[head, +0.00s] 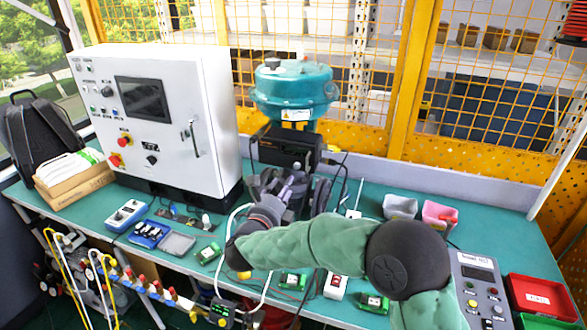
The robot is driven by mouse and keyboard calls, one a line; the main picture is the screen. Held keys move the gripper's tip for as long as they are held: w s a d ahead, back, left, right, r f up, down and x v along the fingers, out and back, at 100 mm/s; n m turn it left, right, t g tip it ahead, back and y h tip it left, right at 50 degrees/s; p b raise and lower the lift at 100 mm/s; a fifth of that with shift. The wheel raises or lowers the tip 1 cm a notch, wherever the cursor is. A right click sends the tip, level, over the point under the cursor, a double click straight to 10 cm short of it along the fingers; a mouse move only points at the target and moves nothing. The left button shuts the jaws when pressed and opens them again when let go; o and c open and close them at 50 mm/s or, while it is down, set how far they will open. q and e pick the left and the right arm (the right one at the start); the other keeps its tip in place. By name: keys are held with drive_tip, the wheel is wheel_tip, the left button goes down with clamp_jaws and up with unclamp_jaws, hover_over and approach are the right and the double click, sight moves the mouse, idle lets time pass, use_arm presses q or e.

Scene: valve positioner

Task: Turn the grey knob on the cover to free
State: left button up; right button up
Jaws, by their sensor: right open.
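A teal domed actuator (292,92) stands on the bench with a black housing (288,146) beneath it. My right gripper (277,182) is in front of the lower part of this black housing, its arm coming in from the lower right in a green sleeve. The gripper is open. I cannot tell whether the fingers touch anything. My left gripper is out of view.
A white control cabinet (180,135) stands left of the actuator. Grey (400,206) and pink (439,215) bins sit to the right. A grey control box (478,290) and red tray (540,298) are at the right front. Small green modules lie along the front edge.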

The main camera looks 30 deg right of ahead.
sight(296, 167)
drive_tip(key=b+x, duration=0.1)
drive_tip(key=x, duration=0.8)
clamp_jaws()
